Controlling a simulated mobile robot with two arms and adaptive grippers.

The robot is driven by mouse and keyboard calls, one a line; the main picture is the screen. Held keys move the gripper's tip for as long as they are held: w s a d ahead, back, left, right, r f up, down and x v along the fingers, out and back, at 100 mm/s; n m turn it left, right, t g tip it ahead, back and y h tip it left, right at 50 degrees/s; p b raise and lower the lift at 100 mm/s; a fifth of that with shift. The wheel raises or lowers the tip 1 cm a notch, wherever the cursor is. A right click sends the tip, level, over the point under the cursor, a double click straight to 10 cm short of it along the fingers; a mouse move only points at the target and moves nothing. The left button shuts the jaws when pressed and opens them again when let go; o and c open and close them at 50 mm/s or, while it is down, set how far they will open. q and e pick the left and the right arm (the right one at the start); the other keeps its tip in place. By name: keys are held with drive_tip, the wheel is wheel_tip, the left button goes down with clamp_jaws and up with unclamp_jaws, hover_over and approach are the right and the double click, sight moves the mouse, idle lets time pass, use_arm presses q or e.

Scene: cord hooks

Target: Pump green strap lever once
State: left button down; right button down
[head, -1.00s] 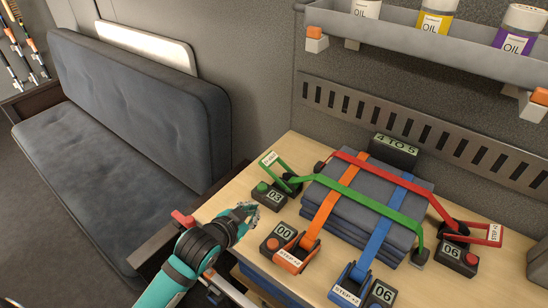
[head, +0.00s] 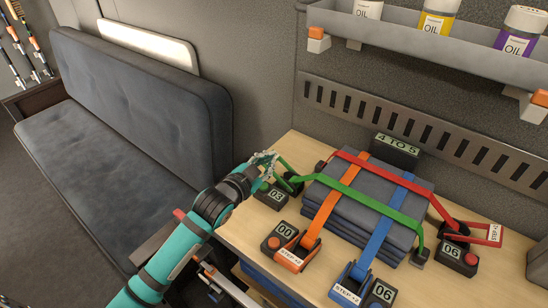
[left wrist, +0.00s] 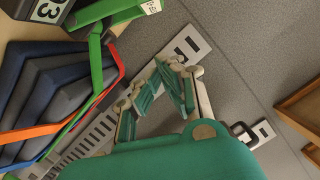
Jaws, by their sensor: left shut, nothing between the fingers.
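The green strap (head: 365,196) runs across a stack of folded grey-blue cloths (head: 352,223). Its ratchet lever (head: 284,165) stands raised at the stack's left corner, beside a counter (head: 273,196) reading 03. My left gripper (head: 264,163) is at the lever's upper end and covers its labelled handle. My right gripper is out of view.
Orange (head: 297,252), blue (head: 353,285) and red (head: 490,235) levers stand around the stack, with counters. A sign (head: 396,148) reads "4 TO 5". A slotted rail (head: 430,130) and a shelf of oil bottles (head: 430,45) are behind. A sofa (head: 120,120) is left.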

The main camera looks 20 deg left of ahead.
sight(276, 157)
use_arm(q)
drive_tip(key=w+f, duration=0.1)
drive_tip(key=w, duration=0.1)
drive_tip(key=w+f, duration=0.1)
drive_tip(key=w, duration=0.1)
drive_tip(key=w+f+p, duration=0.1)
drive_tip(key=w+f, duration=0.1)
drive_tip(key=w, duration=0.1)
drive_tip(key=shift+d+f, duration=0.1)
drive_tip(key=shift+d, duration=0.05)
drive_tip(key=shift+a+f, duration=0.25)
drive_tip(key=shift+f, duration=0.2)
